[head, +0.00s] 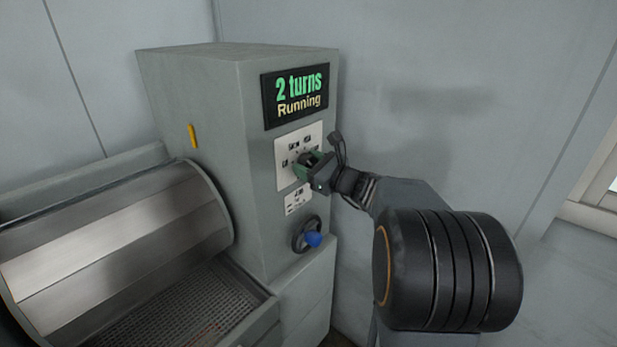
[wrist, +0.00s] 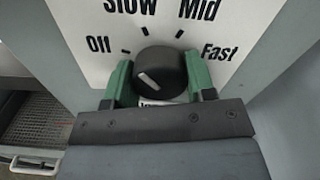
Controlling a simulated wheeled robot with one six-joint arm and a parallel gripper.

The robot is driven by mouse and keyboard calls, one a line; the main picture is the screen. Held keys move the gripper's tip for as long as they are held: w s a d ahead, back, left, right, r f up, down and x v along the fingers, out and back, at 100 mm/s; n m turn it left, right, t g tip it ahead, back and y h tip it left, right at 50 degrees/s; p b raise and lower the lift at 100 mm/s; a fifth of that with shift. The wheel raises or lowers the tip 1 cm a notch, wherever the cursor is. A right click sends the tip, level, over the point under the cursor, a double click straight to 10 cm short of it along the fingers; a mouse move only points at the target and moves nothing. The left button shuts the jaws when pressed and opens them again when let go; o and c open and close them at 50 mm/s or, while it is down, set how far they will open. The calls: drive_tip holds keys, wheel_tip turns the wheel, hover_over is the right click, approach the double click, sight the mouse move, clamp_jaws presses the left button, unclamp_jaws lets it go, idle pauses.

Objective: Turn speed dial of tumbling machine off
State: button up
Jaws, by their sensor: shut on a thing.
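The tumbling machine (head: 195,85) is a grey cabinet with a metal drum (head: 120,235) on its left. Its display (head: 295,95) reads "2 turns" and "Running". The black speed dial (wrist: 165,65) sits on a white panel (wrist: 75,18) marked Off, Slow, Mid and Fast. Its white line slants up-left, roughly toward the Off mark. My gripper (head: 308,167) is at the panel. In the wrist view, the green fingers of my gripper (wrist: 157,74) are shut on the dial, one on each side. The dial's lower edge and a label below it are partly hidden.
A handwheel (head: 301,236) with a blue knob (head: 314,239) sticks out below the panel. A yellow piece (head: 192,135) is on the cabinet's left side. A perforated tray (head: 175,310) lies under the drum. A plain wall (head: 440,90) stands to the right.

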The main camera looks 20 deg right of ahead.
drive_tip(key=n+b, duration=0.2)
drive_tip(key=b, duration=0.1)
drive_tip(key=n+b, duration=0.2)
drive_tip(key=b, duration=0.1)
drive_tip(key=shift+f+b, duration=0.35)
drive_tip(key=n+b, duration=0.2)
drive_tip(key=b, duration=0.1)
drive_tip(key=shift+r+n+b, duration=0.25)
drive_tip(key=shift+n+b, duration=0.05)
drive_tip(key=shift+n, duration=0.1)
drive_tip(key=shift+r, duration=0.1)
drive_tip(key=o, duration=0.9)
drive_tip(key=shift+d, duration=0.1)
drive_tip(key=b+v, duration=0.1)
drive_tip(key=v, duration=1.2)
drive_tip(key=shift+s+d, duration=0.1)
drive_tip(key=shift+s, duration=0.3)
